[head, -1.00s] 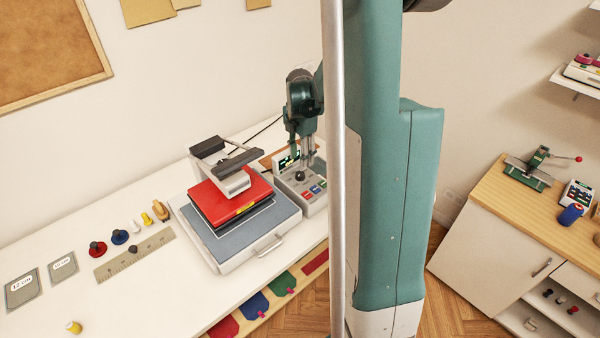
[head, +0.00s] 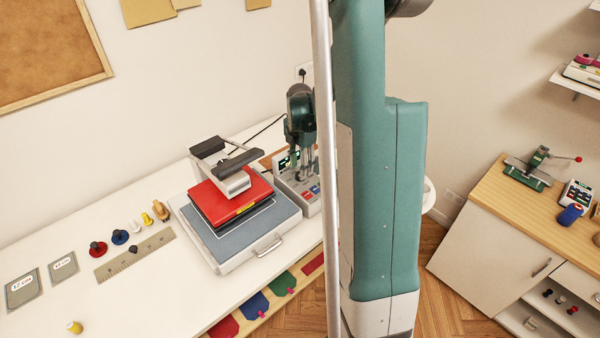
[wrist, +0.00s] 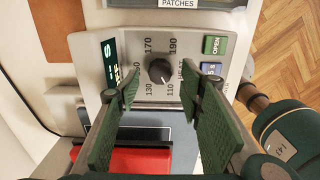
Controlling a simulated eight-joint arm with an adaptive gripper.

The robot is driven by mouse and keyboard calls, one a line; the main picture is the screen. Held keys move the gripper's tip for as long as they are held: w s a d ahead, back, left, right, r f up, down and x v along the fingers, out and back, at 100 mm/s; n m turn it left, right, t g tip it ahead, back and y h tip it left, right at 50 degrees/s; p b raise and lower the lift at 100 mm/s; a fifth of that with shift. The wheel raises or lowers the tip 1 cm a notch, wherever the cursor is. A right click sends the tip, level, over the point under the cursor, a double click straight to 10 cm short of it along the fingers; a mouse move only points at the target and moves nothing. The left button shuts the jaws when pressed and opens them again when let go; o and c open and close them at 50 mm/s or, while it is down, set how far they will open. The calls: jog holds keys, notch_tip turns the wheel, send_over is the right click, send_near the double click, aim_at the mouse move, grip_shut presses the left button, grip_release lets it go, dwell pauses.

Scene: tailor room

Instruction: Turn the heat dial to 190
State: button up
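The heat dial (wrist: 160,71) is a round black knob on the grey control panel (wrist: 135,45), ringed by numbers from 110 to 190. A small pale mark on the knob's lower right seems to face the 110 side; 190 is at upper right. My gripper (wrist: 160,75) is open, its green-padded fingers on either side of the dial in the wrist view, with visible gaps. I cannot tell how far the tips are above the panel. In the head view my gripper (head: 303,172) points down over the control box (head: 310,205) and hides the dial.
A dark display (wrist: 110,62) with lit digits is left of the dial. Green OPEN (wrist: 214,45) and blue (wrist: 211,69) buttons are on its right. The heat press (head: 245,235) with a red pad (head: 228,200) stands close beside the control box.

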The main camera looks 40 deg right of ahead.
jog(key=shift+f, duration=1.5)
jog(key=c, duration=0.9)
